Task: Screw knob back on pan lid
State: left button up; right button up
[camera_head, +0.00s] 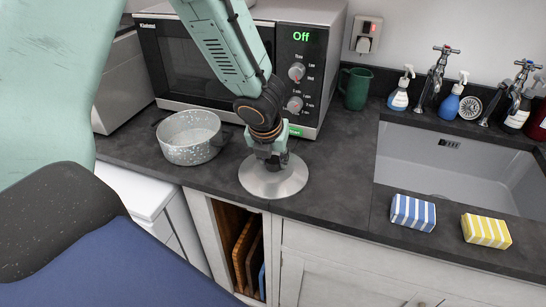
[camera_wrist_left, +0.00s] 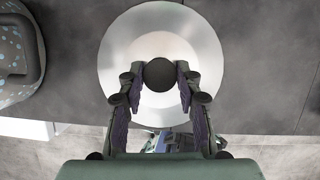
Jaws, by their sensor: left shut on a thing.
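The pan lid (camera_head: 273,184), a round silver metal disc, lies on the dark worktop near its front edge. It also shows in the left wrist view (camera_wrist_left: 208,48). A round black knob (camera_wrist_left: 160,74) is over the lid's middle, between my left gripper's fingers. My left gripper (camera_head: 270,160) points down above the lid and is shut on the knob; its fingers also show in the wrist view (camera_wrist_left: 160,88). I cannot tell whether the knob's base touches the lid or is threaded. The speckled grey pan (camera_head: 189,148) stands left of the lid. My right gripper is not in view.
A microwave (camera_head: 309,72) reading "Off" stands behind the lid, with a green jug (camera_head: 355,88) right of it. A sink (camera_head: 455,165) is at the right, with a blue sponge (camera_head: 413,212) and a yellow sponge (camera_head: 486,230) on its front edge. Worktop between lid and sink is clear.

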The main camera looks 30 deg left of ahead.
pick_arm(q)
jog(key=shift+c, duration=0.7)
jog(key=shift+f, duration=0.1)
jog(key=shift+s+m+h+p, duration=0.1)
jog(key=shift+m+h+p, duration=0.45)
jog(key=shift+m, duration=0.75)
jog(key=shift+a+m+h+p, duration=0.1)
jog(key=shift+m+h+p, duration=0.45)
jog(key=shift+m+p, duration=0.9)
